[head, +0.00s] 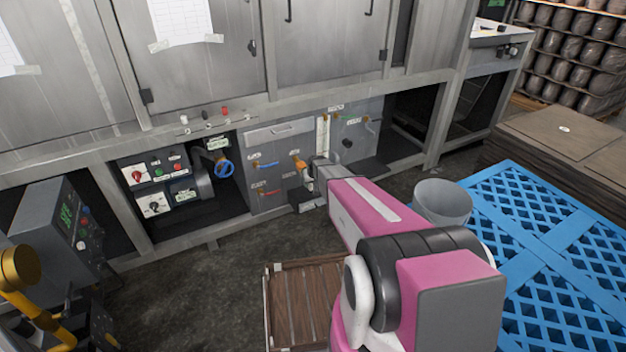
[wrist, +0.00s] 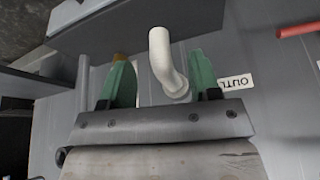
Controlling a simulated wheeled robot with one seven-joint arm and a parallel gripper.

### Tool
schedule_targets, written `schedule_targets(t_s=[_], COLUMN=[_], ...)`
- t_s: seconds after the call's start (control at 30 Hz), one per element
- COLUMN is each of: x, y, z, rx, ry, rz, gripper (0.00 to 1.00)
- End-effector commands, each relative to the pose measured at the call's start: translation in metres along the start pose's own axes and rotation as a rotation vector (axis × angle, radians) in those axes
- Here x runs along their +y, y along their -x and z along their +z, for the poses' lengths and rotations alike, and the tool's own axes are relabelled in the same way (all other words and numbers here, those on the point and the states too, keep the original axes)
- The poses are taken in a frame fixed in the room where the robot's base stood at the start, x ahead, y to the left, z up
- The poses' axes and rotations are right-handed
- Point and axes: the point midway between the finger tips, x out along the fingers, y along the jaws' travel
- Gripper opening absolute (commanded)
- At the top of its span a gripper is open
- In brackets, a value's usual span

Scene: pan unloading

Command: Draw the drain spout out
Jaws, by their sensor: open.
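The drain spout (wrist: 163,62) is a cream, bent pipe coming out of a grey panel in the wrist view. My gripper (wrist: 158,72) is open, with one green finger on each side of the spout. Gaps show between the spout and both fingers. A white label (wrist: 235,82), upside down and reading about "OUTL", sits on the panel beside the right finger. In the head view my gripper (head: 314,174) is at the lower grey panel (head: 270,150), and I cannot make out the spout clearly there.
An orange handle (head: 298,161) is close to my gripper. Blue (head: 265,165) and red (head: 270,192) handles are to its left, with a blue valve wheel (head: 224,168) farther left. A wooden slatted platform (head: 308,300) and blue pallet (head: 550,240) occupy the floor nearby.

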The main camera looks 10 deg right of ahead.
Motion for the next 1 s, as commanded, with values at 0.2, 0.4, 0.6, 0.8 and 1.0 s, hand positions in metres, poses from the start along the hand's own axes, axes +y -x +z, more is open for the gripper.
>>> schedule_targets(t_s=[0.2, 0.4, 0.6, 0.8, 1.0], x=[0.000, 0.000, 0.000, 0.000, 0.000], y=[-0.037, -0.051, -0.051, -0.051, -0.051], z=[-0.002, 0.000, 0.000, 0.000, 0.000], rx=[0.000, 0.000, 0.000, 0.000, 0.001], ry=[0.000, 0.000, 0.000, 0.000, 0.000], rz=[0.000, 0.000, 0.000, 0.000, 0.000], gripper=[0.57, 0.57, 0.57, 0.08, 0.00])
